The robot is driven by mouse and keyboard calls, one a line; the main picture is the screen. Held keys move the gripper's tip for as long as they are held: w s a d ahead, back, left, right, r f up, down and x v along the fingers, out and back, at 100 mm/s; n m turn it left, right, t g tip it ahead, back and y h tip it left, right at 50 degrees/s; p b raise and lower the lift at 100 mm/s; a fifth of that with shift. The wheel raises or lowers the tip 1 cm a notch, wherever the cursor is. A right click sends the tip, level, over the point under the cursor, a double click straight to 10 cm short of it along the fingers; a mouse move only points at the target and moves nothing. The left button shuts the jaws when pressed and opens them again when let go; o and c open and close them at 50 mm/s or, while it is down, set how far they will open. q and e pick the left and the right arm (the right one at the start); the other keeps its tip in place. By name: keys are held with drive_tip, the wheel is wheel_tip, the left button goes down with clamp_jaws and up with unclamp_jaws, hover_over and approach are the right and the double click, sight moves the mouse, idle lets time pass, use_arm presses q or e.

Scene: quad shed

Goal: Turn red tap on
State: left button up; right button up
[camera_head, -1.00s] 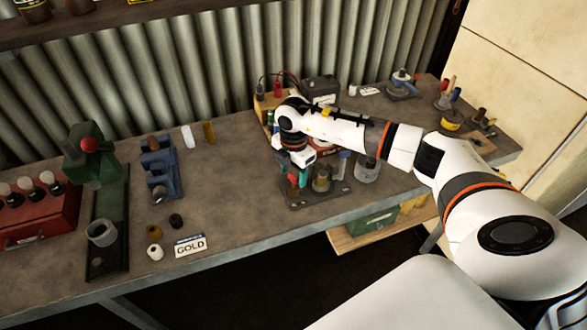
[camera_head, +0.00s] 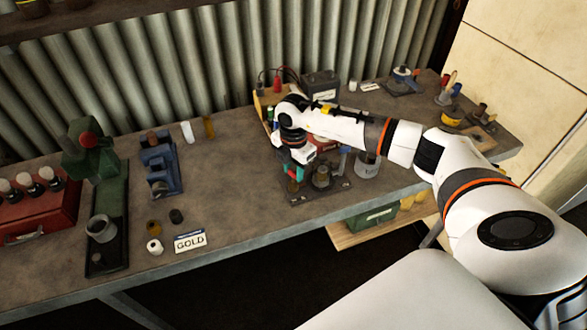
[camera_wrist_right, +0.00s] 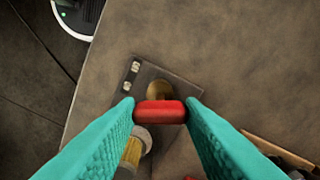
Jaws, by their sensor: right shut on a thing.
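The red tap (camera_wrist_right: 161,112) shows in the right wrist view as a rounded red handle above a brass body on a dark mounting plate (camera_wrist_right: 175,75). My right gripper (camera_wrist_right: 160,108) has teal fingers on both sides of the red handle and is shut on it. In the head view the right gripper (camera_head: 293,177) is at the tap plate (camera_head: 330,188) near the bench's front edge, and a little red shows by its fingertips. A dark cylindrical fitting (camera_head: 321,174) stands right beside it. My left gripper is not in view.
A clear jar (camera_head: 367,165) stands right of the tap plate. A GOLD sign (camera_head: 190,241), a blue clamp-like tool (camera_head: 160,165) and a green press (camera_head: 108,205) are to the left. The bench between sign and tap is clear.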

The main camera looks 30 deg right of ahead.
drive_tip(key=n+b, duration=0.2)
drive_tip(key=shift+f+n, duration=0.15)
drive_tip(key=shift+n, duration=0.25)
drive_tip(key=n+b, duration=0.3)
drive_tip(key=n, duration=0.1)
drive_tip(key=shift+n, duration=0.3)
drive_tip(key=n+b, duration=0.2)
drive_tip(key=n, duration=0.1)
drive_tip(key=shift+n+b, duration=0.75)
drive_tip(key=shift+n, duration=0.25)
drive_tip(key=shift+r, duration=0.25)
drive_tip(key=o, duration=1)
